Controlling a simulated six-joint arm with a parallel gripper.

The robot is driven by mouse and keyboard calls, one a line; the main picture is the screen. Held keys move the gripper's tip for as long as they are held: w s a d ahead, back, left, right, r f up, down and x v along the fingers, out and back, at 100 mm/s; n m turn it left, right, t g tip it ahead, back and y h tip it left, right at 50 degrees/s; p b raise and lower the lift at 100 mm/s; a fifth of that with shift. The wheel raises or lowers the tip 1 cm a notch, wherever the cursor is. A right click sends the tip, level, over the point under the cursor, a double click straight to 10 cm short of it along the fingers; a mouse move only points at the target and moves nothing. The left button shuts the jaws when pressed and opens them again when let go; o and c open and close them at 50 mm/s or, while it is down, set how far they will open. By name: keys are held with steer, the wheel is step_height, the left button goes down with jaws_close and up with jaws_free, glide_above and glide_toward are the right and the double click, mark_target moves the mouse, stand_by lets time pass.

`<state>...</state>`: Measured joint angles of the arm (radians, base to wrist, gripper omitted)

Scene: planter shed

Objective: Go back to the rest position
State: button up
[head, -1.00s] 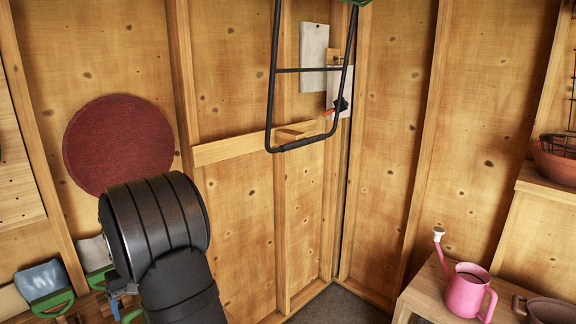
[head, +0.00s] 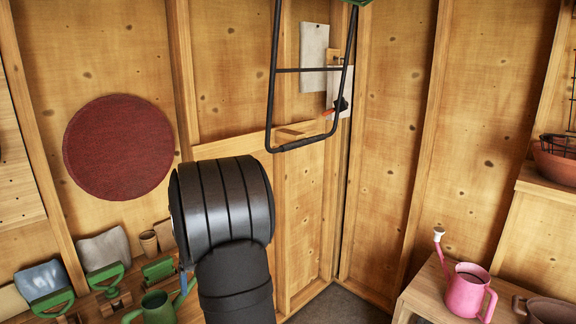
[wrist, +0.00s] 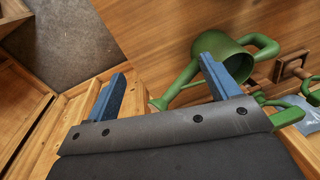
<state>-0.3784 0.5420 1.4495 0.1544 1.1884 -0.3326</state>
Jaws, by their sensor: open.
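My gripper (wrist: 162,80) shows in the wrist view with its two blue fingers spread wide apart and nothing held between them. Beyond the right finger is a green watering can (wrist: 232,62) on a wooden surface. In the head view my dark arm stands at centre left and hides most of my gripper; only a bit of blue shows at its left side. The green watering can also shows there (head: 158,308), just left of my arm and partly cut off by the lower edge.
A pink watering can (head: 466,290) stands on a bench at the lower right. The floor corner between is clear.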

steer(key=w+d+f+m, duration=0.1)
steer(key=d+f, duration=0.3)
steer(key=d, duration=0.5)
steer(key=w+d+f+m+y, duration=0.1)
steer(key=w+d+f+m, duration=0.1)
steer(key=d, duration=0.7)
steer(key=w+d+f+m, duration=0.2)
steer(key=d+f, duration=0.4)
steer(key=d, duration=0.3)
steer(key=shift+w+f+m+t+y, duration=0.2)
steer(key=shift+m+t+y, duration=0.2)
steer(key=shift+m, duration=0.5)
steer(key=shift+a, duration=0.1)
steer(key=s+a+r+n, duration=0.1)
steer(key=a+r, duration=0.3)
steer(key=a, duration=0.5)
steer(key=s+a+r+n+h, duration=0.1)
steer(key=a+r+n, duration=0.2)
steer(key=a, duration=0.6)
steer(key=shift+a+r+n+g, duration=0.3)
steer(key=shift+r+n+g, duration=0.1)
steer(key=shift+r, duration=0.25)
steer(key=shift+w+d, duration=0.1)
